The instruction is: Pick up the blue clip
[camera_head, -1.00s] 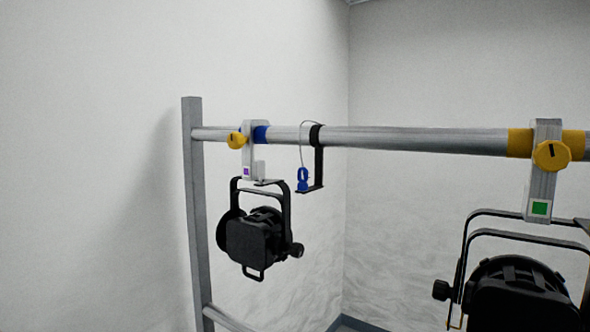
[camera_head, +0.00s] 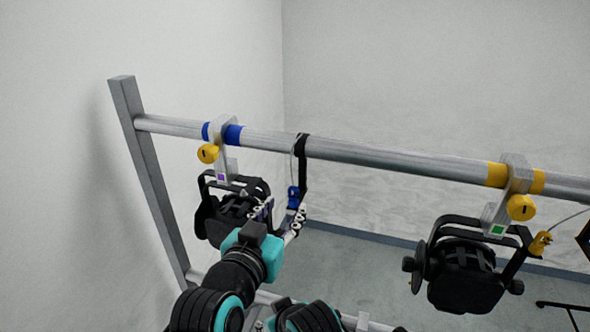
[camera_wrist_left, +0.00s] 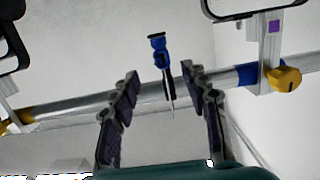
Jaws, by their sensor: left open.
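The blue clip (camera_head: 293,197) hangs from a thin cable on a black bracket (camera_head: 303,165) fixed to the rail, just right of the left lamp. In the left wrist view the blue clip (camera_wrist_left: 159,48) shows upper middle, with its cable trailing down between the fingers. My left gripper (camera_head: 281,212) reaches up from below, open, its fingers spread to either side of the clip's line. In the left wrist view the left gripper (camera_wrist_left: 159,72) frames the clip, with gaps to both fingers; how far off in depth is unclear. My right gripper is not in view.
A black lamp (camera_head: 232,212) hangs by a blue-banded clamp just left of the gripper, close to it. Another lamp (camera_head: 465,275) hangs by a yellow-banded clamp at right, beside a yellow clip (camera_head: 540,243). The metal rail (camera_head: 400,160) runs above; a post (camera_head: 150,175) stands left.

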